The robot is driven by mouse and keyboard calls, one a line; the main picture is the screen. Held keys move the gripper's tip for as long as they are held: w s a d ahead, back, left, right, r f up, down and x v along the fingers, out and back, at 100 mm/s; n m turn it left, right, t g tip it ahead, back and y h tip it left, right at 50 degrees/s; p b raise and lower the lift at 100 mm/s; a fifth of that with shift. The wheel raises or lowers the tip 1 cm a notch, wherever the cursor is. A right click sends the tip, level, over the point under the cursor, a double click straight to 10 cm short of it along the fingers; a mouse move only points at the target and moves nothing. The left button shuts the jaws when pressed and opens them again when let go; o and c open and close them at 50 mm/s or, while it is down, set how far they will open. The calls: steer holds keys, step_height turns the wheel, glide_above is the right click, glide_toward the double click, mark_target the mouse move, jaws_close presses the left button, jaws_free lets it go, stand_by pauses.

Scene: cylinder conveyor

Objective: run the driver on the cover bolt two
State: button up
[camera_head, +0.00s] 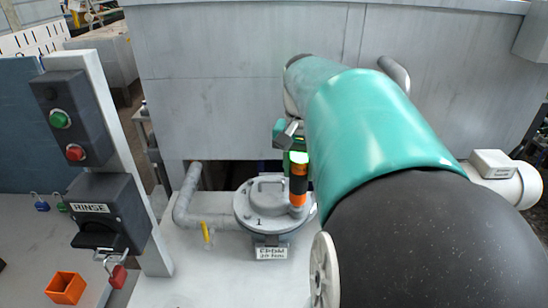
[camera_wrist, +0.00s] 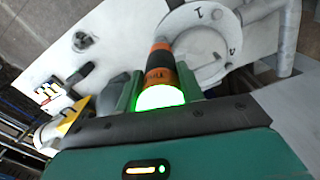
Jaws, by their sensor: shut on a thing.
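The driver (camera_head: 298,185) is an orange and black cylinder with a glowing green-white top end. It stands roughly upright at the right side of the round grey cover (camera_head: 246,212) in the head view. My gripper (camera_head: 292,150) is shut on its upper part. In the wrist view the driver (camera_wrist: 158,66) sits between the fingers of my gripper (camera_wrist: 162,97), its far end at the edge of the cover (camera_wrist: 205,50). A number 1 shows on the cover's front. The bolt under the driver is hidden, and I cannot tell whether the tip touches it.
A grey pipe (camera_head: 187,200) runs into the cover's left side, with a small yellow handle (camera_head: 206,233). A post with a RINSE switch box (camera_head: 105,215) and an orange cup (camera_head: 65,288) are at left. A grey tank wall (camera_head: 230,80) rises behind.

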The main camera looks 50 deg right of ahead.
steer(key=shift+f, duration=0.45)
stand_by(1.0)
steer(key=shift+r, duration=0.15)
stand_by(1.1)
steer(key=shift+r, duration=1.7)
